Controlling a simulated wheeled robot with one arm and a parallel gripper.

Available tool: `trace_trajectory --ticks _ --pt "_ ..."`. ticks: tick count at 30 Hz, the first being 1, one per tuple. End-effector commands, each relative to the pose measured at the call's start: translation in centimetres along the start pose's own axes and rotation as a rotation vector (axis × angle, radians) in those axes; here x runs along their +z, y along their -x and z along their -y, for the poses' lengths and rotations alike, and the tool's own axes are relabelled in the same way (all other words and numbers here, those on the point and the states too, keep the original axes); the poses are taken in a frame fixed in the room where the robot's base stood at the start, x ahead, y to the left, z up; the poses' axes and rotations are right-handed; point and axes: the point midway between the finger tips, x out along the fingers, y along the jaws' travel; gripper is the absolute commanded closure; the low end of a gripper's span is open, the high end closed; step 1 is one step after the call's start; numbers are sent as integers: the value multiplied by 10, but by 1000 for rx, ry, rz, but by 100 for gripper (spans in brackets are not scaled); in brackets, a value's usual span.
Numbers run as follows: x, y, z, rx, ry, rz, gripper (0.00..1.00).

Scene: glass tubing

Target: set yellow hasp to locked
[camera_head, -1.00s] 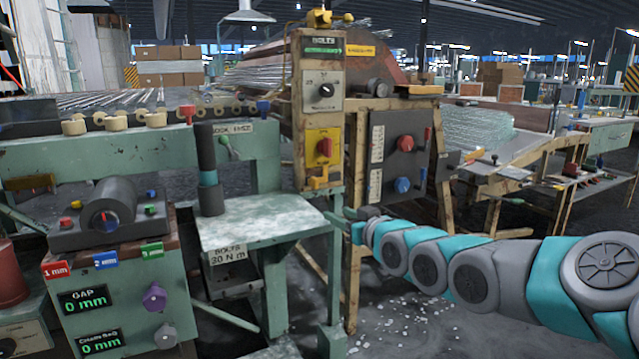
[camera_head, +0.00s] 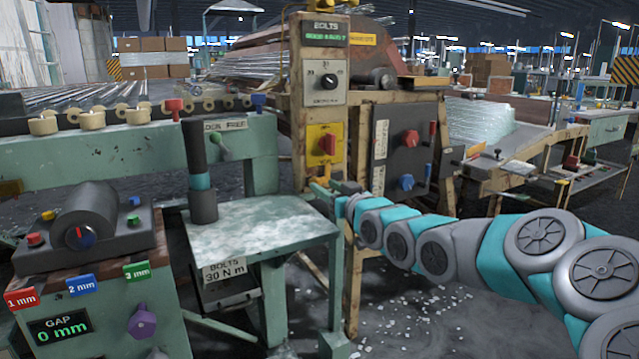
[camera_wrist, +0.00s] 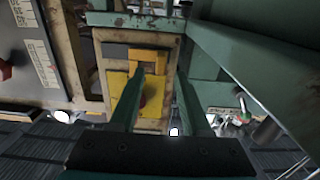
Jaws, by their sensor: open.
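The yellow hasp (camera_head: 319,184) is low on the worn post, just under a yellow plate with a red knob (camera_head: 327,145). In the wrist view the hasp (camera_wrist: 148,56) shows ahead, beyond the jaws, and the red knob is partly hidden behind the left finger. My gripper (camera_wrist: 160,72) is open, with nothing seen between its fingers. In the head view my gripper (camera_head: 340,190) is close to the hasp's right and partly covers that area. I cannot tell whether it touches the hasp, nor the hasp's setting.
A dark panel (camera_head: 405,155) with red and blue knobs stands right of the post. A green bench (camera_head: 260,225) with a dark cylinder (camera_head: 202,175) is at the left. In the wrist view a green beam (camera_wrist: 255,75) runs close on the right.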

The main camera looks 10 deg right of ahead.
Motion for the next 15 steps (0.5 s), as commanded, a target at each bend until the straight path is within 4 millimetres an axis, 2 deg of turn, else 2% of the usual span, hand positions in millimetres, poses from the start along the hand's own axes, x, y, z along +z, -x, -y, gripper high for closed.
trace_trajectory --ticks 6,15 --pt "0 -25 1 -2 0 0 52" --pt "0 -34 1 -1 -1 1 52"
